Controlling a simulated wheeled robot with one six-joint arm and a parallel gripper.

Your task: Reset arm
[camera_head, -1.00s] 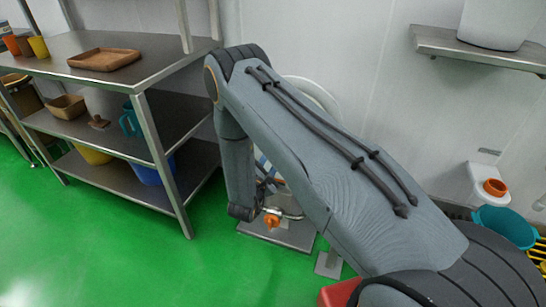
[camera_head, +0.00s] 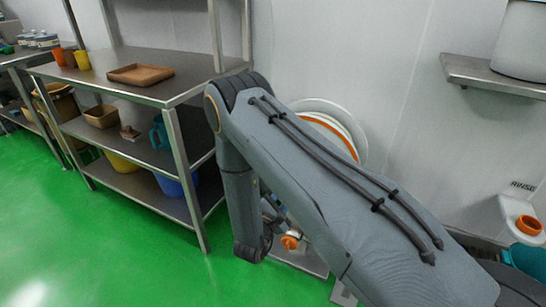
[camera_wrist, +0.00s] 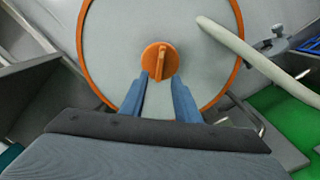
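My gripper (camera_wrist: 160,85) shows two blue fingers in the wrist view, spread apart and with nothing held between them. Just beyond the fingertips is an orange round knob (camera_wrist: 160,62) with a raised bar. The knob sits on a large pale disc (camera_wrist: 112,50) with an orange rim. Whether a fingertip touches the knob is unclear. In the head view my arm rises from the lower right to a bend near the shelf and then hangs down. A white round housing with an orange ring (camera_head: 340,128) shows behind my arm.
A steel shelf unit (camera_head: 120,85) with a brown tray (camera_head: 140,75), cups and tubs stands left of my arm, close to its bend. A wall shelf (camera_head: 495,76) holds a large pot (camera_head: 522,38). Green floor (camera_head: 110,240) is clear at lower left.

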